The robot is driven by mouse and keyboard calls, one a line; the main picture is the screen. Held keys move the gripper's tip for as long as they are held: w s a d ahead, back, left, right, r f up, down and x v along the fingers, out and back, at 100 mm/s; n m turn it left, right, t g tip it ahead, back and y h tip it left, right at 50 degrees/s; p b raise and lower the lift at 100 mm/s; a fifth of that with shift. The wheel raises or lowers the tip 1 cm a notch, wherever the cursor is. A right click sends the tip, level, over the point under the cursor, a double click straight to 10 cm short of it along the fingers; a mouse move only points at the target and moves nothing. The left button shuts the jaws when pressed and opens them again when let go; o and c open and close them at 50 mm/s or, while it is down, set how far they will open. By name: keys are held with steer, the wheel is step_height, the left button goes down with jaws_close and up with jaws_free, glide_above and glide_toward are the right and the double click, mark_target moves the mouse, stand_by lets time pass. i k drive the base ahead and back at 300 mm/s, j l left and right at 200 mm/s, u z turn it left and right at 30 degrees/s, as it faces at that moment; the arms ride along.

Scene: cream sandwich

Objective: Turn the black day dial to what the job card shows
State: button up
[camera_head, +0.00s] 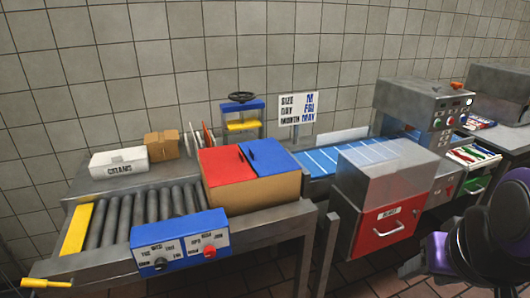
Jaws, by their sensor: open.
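The job card (298,108) stands on a post behind the bench and reads SIZE M, DAY FRI, MONTH MAY. A blue box with a white sloped panel (184,246) sits at the front edge of the roller conveyor. The black day dial (160,264) is on the panel's left half, with day names around it; its pointer is too small to read. A red dial (210,251) is on the right half. My gripper (411,267) is low at the right, open, far from the dials and partly hidden by my arm.
A box with red and blue flaps (252,190) stands right of the rollers (140,219). A clear-covered machine with a red drawer (385,232) stands between my gripper and the panel. A yellow handle (46,283) juts out at lower left. Floor in front shows clear.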

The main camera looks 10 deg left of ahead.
mark_target(161, 264)
steer(key=u, duration=1.7)
steer(key=j+u, duration=0.1)
steer(key=j+z, duration=0.4)
steer(key=l+z, duration=0.1)
steer(key=z, duration=1)
steer(key=j+u, duration=0.25)
steer(key=u, duration=0.2)
steer(key=k+j+u, duration=0.1)
steer(key=j+u, duration=0.15)
steer(key=u, duration=0.2)
steer(key=i+j+u, duration=0.1)
steer(key=u, duration=0.45)
steer(key=i+j, duration=0.05)
steer(key=j, duration=0.05)
